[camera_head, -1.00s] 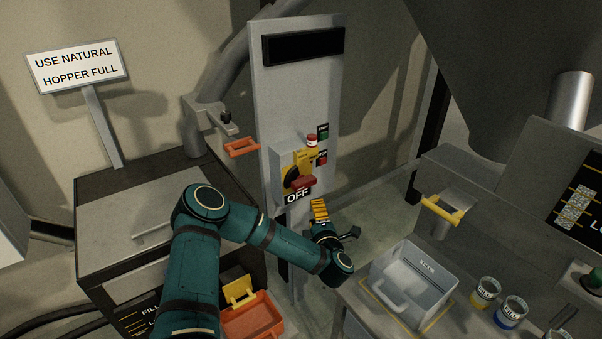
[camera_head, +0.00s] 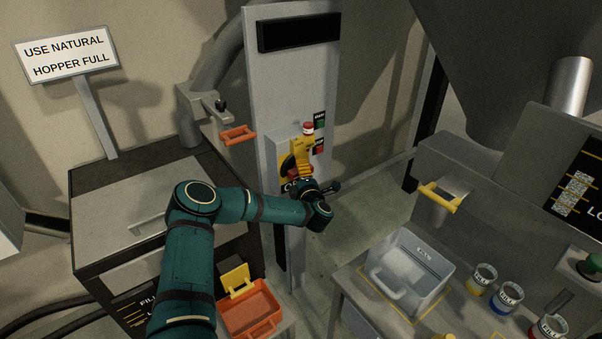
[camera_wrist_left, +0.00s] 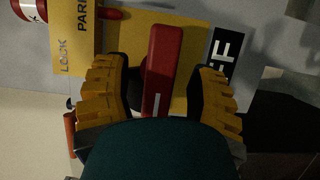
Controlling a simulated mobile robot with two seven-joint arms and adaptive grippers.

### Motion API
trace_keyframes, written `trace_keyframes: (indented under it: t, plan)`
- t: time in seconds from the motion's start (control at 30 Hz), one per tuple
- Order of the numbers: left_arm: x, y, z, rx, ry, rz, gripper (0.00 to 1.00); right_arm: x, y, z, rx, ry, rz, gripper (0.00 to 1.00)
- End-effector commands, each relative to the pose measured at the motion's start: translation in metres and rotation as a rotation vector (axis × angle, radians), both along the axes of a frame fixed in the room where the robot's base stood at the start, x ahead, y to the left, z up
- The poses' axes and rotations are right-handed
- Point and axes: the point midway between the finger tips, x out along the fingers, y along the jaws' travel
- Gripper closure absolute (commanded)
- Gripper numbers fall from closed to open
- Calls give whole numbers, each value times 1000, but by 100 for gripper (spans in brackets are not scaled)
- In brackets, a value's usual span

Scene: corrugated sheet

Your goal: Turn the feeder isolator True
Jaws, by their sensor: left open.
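The feeder isolator is a grey box with a yellow plate (camera_head: 284,163) on the upright grey panel, its black OFF label partly hidden in the head view. Its red handle (camera_wrist_left: 163,65) shows in the left wrist view, where the end of the label (camera_wrist_left: 222,62) also shows. My left gripper (camera_head: 303,176) is in front of the isolator and hides most of the handle in the head view. In the left wrist view its yellow ribbed fingers (camera_wrist_left: 158,100) are open, one on each side of the handle, with gaps visible. My right gripper is out of view.
An orange handle (camera_head: 238,135) projects left of the panel. A grey bin (camera_head: 410,272) and several small pots stand on the bench at right.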

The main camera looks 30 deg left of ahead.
Motion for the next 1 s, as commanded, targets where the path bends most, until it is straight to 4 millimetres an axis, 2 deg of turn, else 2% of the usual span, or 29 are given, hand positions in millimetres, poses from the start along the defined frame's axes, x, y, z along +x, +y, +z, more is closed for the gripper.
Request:
trace_keyframes:
  t: [0.13, 0.43, 0.47, 0.6, 0.63, 1.0]
  plan:
    - [6, 6, 0, 0, 0, 0, 43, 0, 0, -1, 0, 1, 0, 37]
    - [8, 7, 1, 0, 0, -1, 43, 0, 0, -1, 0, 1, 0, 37]
    - [8, 7, 0, 0, 0, -1, 47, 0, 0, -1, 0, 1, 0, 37]
    - [7, 7, 0, 0, 0, -1, 96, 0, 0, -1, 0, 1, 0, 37]
    - [7, 7, 0, 0, 0, -1, 100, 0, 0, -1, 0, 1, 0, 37]
    - [8, 7, 2, 6, 12, -1, 100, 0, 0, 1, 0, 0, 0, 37]
